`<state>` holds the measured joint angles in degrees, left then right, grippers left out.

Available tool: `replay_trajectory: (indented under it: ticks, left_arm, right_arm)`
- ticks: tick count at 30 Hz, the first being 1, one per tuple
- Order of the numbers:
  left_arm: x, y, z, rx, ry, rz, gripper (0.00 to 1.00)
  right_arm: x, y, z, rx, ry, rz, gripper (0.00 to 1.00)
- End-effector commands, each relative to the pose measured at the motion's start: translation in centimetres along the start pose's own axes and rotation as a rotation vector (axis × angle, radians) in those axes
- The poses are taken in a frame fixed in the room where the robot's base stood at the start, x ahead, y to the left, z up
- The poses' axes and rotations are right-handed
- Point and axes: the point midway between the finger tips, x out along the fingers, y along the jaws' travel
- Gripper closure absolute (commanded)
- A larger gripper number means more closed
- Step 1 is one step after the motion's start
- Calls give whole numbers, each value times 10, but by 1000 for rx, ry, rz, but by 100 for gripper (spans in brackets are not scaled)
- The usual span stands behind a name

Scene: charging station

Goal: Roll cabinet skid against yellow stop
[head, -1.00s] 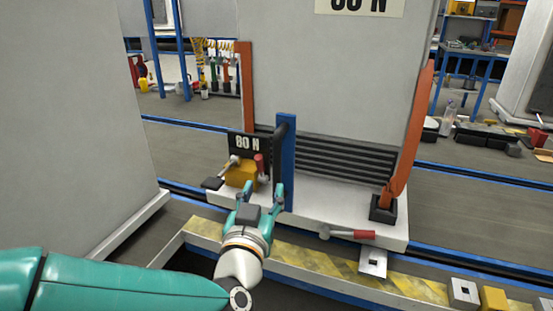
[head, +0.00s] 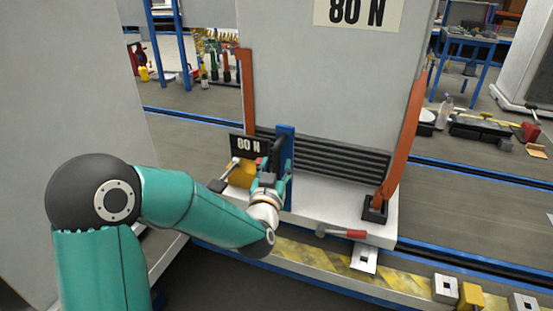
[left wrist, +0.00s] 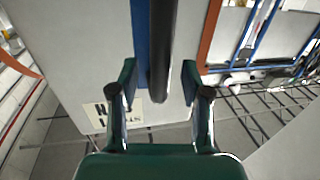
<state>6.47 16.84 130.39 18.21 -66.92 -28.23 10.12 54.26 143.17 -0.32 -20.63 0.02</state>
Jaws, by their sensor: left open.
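The grey cabinet (head: 320,80), marked 80 N, stands upright on its white skid (head: 330,221) with orange corner straps. A blue post (head: 286,150) with a black upright handle (head: 277,152) rises at the skid's near left. My left gripper (head: 271,179) is at this handle, partly hidden by its own wrist. In the left wrist view the open fingers (left wrist: 159,78) have the black handle bar (left wrist: 160,50) between them, with gaps on both sides. A yellow block (head: 470,296), possibly the stop, is at the lower right beside the rail. My right gripper is not in view.
A red-handled lever (head: 345,233) sticks out at the skid's front. A hazard-striped ledge (head: 330,266) runs along the near side, with metal brackets (head: 445,289). Another grey cabinet (head: 75,90) fills the left. Blue rails (head: 450,258) cross the floor.

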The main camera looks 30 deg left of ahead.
Motion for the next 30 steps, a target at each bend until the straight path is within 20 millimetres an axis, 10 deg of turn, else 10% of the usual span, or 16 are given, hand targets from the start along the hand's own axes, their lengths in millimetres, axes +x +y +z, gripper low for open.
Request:
replay_trajectory:
  ticks: [15, 24, 30]
  left_arm:
    - [22, -1, 0, 1, 0, -1, 53]
    - [21, -1, 0, 0, 0, -1, 99]
    - [21, -1, -1, 0, 0, -1, 100]
  right_arm:
    - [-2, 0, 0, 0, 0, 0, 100]
    - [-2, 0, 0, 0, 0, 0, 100]
    - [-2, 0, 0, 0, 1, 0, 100]
